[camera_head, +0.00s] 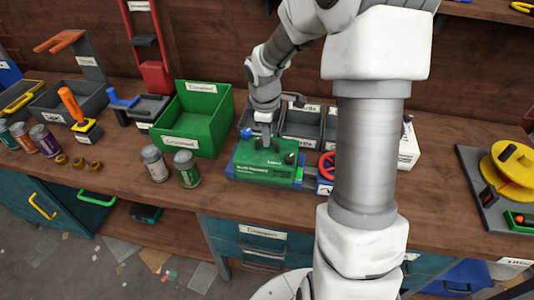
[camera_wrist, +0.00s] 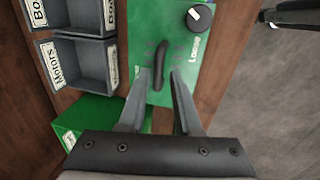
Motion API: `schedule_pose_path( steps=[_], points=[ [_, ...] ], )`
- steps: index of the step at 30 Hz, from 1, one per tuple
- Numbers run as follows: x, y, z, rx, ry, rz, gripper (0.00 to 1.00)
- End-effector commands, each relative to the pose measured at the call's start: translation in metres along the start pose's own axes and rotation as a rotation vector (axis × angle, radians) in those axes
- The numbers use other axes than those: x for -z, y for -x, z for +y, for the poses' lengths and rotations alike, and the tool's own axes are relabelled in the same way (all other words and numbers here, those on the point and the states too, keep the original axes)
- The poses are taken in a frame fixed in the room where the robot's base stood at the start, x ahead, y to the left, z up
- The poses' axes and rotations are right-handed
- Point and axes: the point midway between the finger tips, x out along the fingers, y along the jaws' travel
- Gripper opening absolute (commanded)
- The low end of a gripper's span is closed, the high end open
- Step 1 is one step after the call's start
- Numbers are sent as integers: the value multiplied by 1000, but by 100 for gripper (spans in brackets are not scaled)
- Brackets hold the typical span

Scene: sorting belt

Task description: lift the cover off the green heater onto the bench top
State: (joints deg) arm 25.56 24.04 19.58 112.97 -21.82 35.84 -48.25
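The green heater (camera_head: 262,174) sits on the bench top, with its green cover (camera_head: 250,152) on it. In the wrist view the cover (camera_wrist: 180,50) has a dark upright handle (camera_wrist: 160,65), a black knob (camera_wrist: 199,18) and the word "Loose". My gripper (camera_head: 265,143) is above the cover, pointing down. In the wrist view my gripper (camera_wrist: 160,75) is open, with one finger on each side of the handle and gaps between. I cannot tell how deep the fingertips reach.
A green bin (camera_head: 205,132) and two cans (camera_head: 187,170) stand left of the heater. Grey trays (camera_head: 302,122) are behind it. A red wheel (camera_head: 327,165) is close on its right. The wooden bench front (camera_head: 235,202) is narrow there. A yellow reel (camera_head: 510,167) is far right.

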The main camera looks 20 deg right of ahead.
Motion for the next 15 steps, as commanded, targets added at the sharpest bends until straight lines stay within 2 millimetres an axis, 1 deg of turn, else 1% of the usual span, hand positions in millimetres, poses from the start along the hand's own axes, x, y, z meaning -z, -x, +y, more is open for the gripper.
schedule_pose_path(
  steps=[1,6,9,15],
  points=[
    [-1,-11,0,4,0,0,32],
    [-2,-34,1,3,-1,-1,32],
    [-1,-39,2,1,1,0,32],
    [-1,-40,2,0,0,0,32]
  ],
)
